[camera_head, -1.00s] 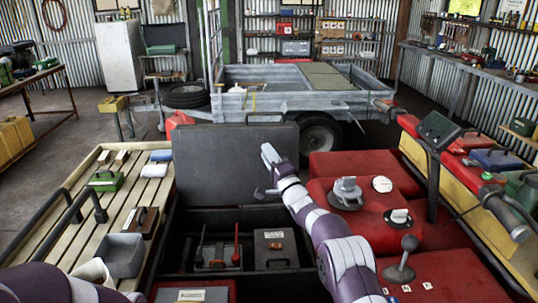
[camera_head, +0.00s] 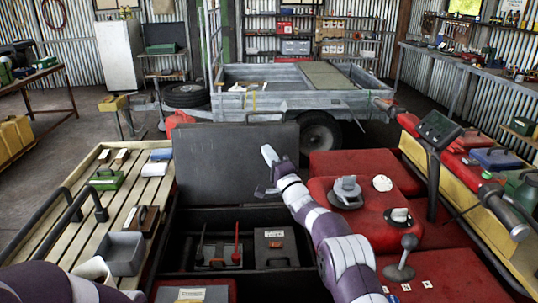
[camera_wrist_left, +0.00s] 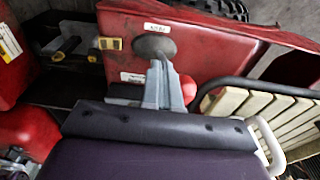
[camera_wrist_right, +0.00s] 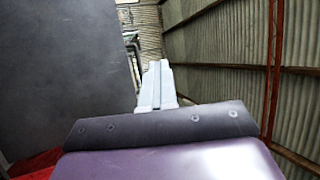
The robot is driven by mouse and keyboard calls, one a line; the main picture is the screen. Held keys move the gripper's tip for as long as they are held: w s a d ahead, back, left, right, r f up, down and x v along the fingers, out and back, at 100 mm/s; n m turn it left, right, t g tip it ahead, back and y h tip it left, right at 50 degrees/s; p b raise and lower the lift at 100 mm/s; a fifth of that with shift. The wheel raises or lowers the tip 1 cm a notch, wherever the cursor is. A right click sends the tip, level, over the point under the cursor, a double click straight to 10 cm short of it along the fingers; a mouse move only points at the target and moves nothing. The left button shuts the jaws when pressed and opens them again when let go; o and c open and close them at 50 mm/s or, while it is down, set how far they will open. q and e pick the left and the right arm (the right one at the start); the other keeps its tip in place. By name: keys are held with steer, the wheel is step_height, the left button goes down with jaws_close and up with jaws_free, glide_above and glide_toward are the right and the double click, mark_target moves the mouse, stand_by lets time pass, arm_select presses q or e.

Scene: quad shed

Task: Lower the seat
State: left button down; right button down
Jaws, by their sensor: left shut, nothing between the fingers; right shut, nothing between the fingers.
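The seat (camera_head: 225,165) is a dark flat panel standing raised, nearly upright, behind an open compartment (camera_head: 196,222). My right gripper (camera_head: 268,154) is by the seat's right part, its fingers pointing up, shut and empty. In the right wrist view the seat (camera_wrist_right: 60,70) fills the left side, and the shut fingers (camera_wrist_right: 153,66) are just right of its edge. I cannot tell whether they touch it. My left gripper (camera_wrist_left: 157,66) is shut and empty over red bodywork (camera_wrist_left: 205,35) in the left wrist view. In the head view only part of my left arm shows.
The compartment holds a tool tray (camera_head: 218,255) and a dark box (camera_head: 276,247). A slatted rack (camera_head: 125,210) with small items is at left. A red body with a grey knob (camera_head: 346,190) is at right. A trailer (camera_head: 280,98) stands behind.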

stand_by(0.8)
steer(key=c, duration=1.4)
jaws_free()
steer(key=shift+s, duration=0.1)
steer(key=b+v, duration=0.2)
steer(key=v, duration=1)
steer(key=shift+s+d, duration=0.2)
